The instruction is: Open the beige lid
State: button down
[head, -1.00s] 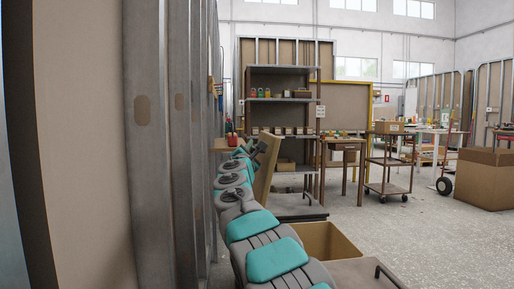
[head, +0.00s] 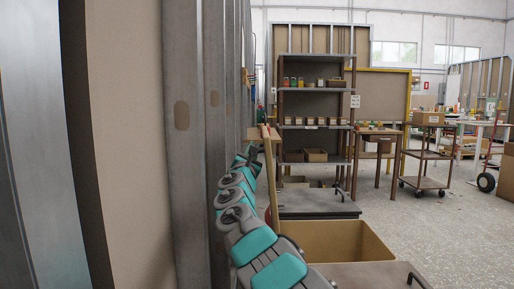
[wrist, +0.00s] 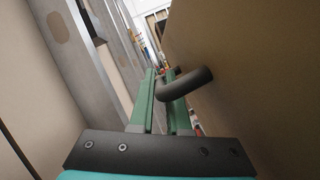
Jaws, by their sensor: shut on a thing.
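The beige lid (head: 271,185) stands raised and nearly edge-on at the left side of an open tan box (head: 372,243), its top leaning slightly left. In the wrist view the lid's broad face (wrist: 255,85) fills the right side. A dark curved handle (wrist: 194,84) sticks out from that face. My gripper (wrist: 160,75) has its green fingers shut on the handle. In the head view my arm reaches along the wall to the lid's left side, and the fingers are not clearly visible there.
A stud wall (head: 185,130) runs close along my arm's left. A grey-brown surface with a dark handle (head: 415,277) lies in front of the box. Shelving (head: 312,125) stands behind, with a cart (head: 425,155) to its right. Open floor (head: 440,230) lies to the right.

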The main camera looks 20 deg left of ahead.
jog(key=shift+r, duration=0.1)
jog(key=c, duration=1.2)
grip_release()
jog(key=shift+o, duration=0.2)
jog(key=b+v, duration=0.7)
jog(key=v, duration=0.1)
jog(key=shift+w+r, duration=0.1)
